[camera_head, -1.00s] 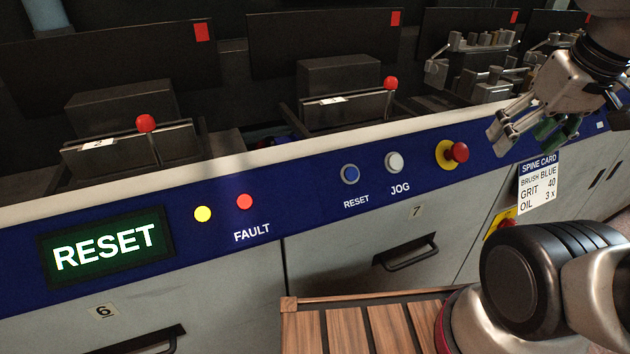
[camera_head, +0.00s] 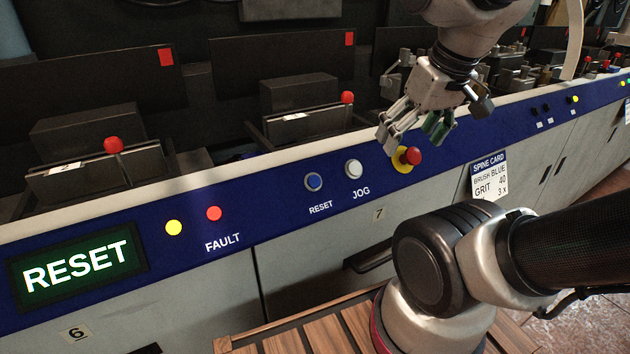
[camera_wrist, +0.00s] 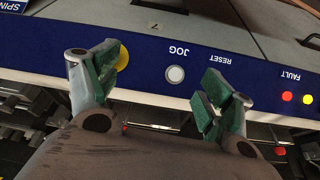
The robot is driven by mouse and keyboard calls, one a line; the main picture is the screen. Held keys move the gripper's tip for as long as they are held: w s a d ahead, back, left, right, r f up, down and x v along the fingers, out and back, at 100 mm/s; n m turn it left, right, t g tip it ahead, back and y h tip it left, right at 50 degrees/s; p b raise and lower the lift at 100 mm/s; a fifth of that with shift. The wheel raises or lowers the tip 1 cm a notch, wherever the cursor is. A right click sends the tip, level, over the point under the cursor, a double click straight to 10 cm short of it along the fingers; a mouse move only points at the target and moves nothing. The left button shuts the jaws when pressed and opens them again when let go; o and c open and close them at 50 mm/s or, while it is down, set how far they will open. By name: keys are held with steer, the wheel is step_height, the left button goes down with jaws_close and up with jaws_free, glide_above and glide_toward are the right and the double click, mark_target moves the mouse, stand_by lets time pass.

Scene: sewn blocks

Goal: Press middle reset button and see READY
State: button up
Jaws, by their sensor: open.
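The blue RESET button (camera_head: 314,182) sits in a metal ring on the blue panel, left of the white JOG button (camera_head: 353,169). The display (camera_head: 78,265) at the far left reads RESET in white on green. My gripper (camera_head: 413,140) is open and empty, up and to the right of both buttons, near the red emergency button (camera_head: 412,156). In the wrist view, upside down, the JOG button (camera_wrist: 175,74) shows between my open green-padded fingers (camera_wrist: 162,78). There the RESET label shows, but the blue button is hidden behind a finger.
A yellow lamp (camera_head: 173,227) and a red lamp (camera_head: 214,213) sit above the FAULT label. Red-knobbed levers (camera_head: 347,98) stand behind the panel. A spine card (camera_head: 487,176) hangs at the right. A slatted wooden platform (camera_head: 300,330) lies below.

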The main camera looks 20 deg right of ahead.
jaws_close()
stand_by(1.4)
